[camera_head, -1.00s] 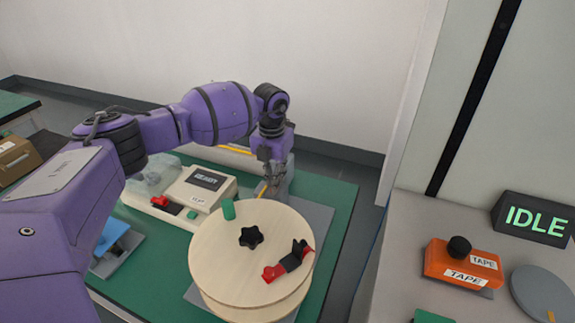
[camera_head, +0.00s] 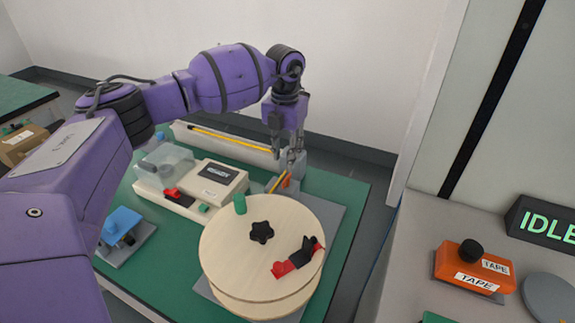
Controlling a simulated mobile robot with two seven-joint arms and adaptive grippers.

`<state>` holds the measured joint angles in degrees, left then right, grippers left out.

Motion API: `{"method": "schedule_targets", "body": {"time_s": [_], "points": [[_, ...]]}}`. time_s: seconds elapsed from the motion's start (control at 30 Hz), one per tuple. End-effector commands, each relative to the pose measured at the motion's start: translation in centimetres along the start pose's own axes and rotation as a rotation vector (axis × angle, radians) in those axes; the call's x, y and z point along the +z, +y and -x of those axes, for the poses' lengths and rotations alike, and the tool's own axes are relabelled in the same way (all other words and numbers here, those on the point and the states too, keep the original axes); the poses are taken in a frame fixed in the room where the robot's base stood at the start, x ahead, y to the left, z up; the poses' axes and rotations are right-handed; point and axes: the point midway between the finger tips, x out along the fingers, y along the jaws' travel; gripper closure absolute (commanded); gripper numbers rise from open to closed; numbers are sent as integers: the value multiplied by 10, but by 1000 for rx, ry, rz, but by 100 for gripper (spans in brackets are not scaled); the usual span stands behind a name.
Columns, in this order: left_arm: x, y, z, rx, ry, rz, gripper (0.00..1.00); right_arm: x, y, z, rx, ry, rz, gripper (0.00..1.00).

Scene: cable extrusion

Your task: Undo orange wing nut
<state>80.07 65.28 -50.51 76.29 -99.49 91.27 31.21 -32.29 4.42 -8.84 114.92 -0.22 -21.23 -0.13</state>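A small orange piece (camera_head: 287,181), which looks like the orange wing nut, shows at the grey bracket (camera_head: 296,163) behind the wooden spool. It is small and partly blurred, so its exact shape is hard to tell. My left gripper (camera_head: 285,156) points down just above it, its fingers apart with a gap between them. The gripper looks empty and close above the orange piece; I cannot tell if it touches. My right gripper is not in view.
The wooden spool (camera_head: 228,262) with a black star knob (camera_head: 261,232) and a red-black clamp (camera_head: 297,258) stands in front. A beige device (camera_head: 215,183) sits to the left. An orange tape dispenser (camera_head: 474,268) and an IDLE display (camera_head: 545,222) stand right.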

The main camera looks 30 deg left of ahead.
Motion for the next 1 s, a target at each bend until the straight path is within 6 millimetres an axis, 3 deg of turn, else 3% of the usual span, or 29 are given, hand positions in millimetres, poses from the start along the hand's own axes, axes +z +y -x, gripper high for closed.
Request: {"method": "schedule_targets", "body": {"time_s": [0.1,0.3,1.0], "points": [[1,0,22,0,-3,-1,71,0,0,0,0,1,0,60],[0,0,42,0,-2,-1,71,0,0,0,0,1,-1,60],[0,0,44,0,-1,0,71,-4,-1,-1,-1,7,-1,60]]}}
